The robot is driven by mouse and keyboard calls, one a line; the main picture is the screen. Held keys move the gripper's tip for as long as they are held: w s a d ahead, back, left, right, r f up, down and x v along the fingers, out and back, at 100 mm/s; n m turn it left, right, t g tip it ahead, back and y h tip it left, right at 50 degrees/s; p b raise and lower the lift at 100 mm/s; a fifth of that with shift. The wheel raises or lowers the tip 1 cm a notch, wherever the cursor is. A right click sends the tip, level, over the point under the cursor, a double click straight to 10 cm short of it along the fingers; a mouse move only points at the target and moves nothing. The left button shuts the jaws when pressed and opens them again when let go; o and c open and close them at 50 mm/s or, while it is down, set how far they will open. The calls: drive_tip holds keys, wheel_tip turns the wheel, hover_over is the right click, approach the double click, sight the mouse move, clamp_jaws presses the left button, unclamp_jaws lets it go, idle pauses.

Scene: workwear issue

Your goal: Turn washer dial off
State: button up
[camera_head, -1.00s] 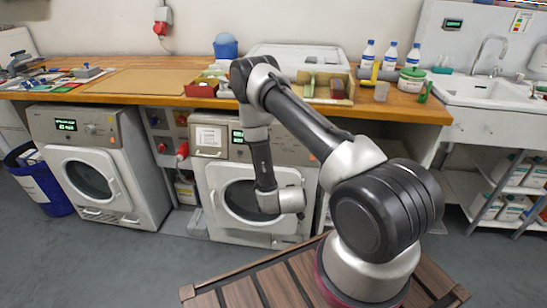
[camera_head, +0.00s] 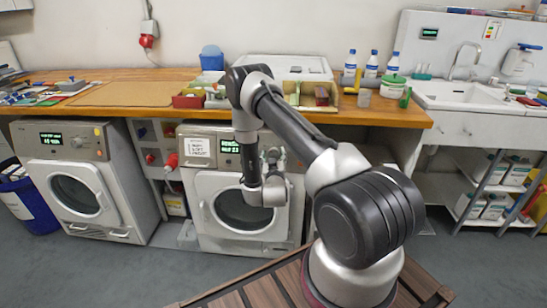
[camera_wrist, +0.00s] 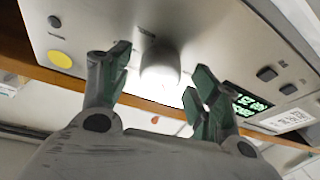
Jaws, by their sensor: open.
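The front-loading washer (camera_head: 200,222) under the middle of the counter has a panel with a green-lit display (camera_head: 230,147). Its pale rounded dial (camera_wrist: 160,72) shows in the wrist view; my gripper hides it in the head view. My gripper (camera_head: 273,156) is at the right part of that panel. In the wrist view my gripper (camera_wrist: 157,80) is open, with one green-padded finger on each side of the dial. A gap seems to show on both sides; I cannot tell whether either pad touches it.
A second machine (camera_head: 82,198) with its own lit display stands to the left. Red plugs or switches (camera_head: 170,161) sit between the machines. The wooden counter (camera_head: 395,115) above holds bottles and boxes. In the wrist view a yellow button (camera_wrist: 60,59) is beside the dial.

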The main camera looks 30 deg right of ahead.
drive_tip(key=shift+w+d, duration=0.1)
drive_tip(key=c, duration=1)
drive_tip(key=shift+m, duration=0.4)
drive_tip(key=m+h, duration=0.1)
drive_tip(key=m, duration=0.3)
drive_tip(key=shift+m+g+h, duration=0.3)
drive_tip(key=shift+g+h, duration=0.1)
drive_tip(key=shift+w+a+m+g+h, duration=0.1)
drive_tip(key=shift+m+g+h, duration=0.3)
drive_tip(key=shift+m, duration=1)
drive_tip(key=shift+a+m+g+h, duration=0.1)
drive_tip(key=shift+m+g+h, duration=0.25)
drive_tip(key=shift+m, duration=1.05)
drive_tip(key=o, duration=1)
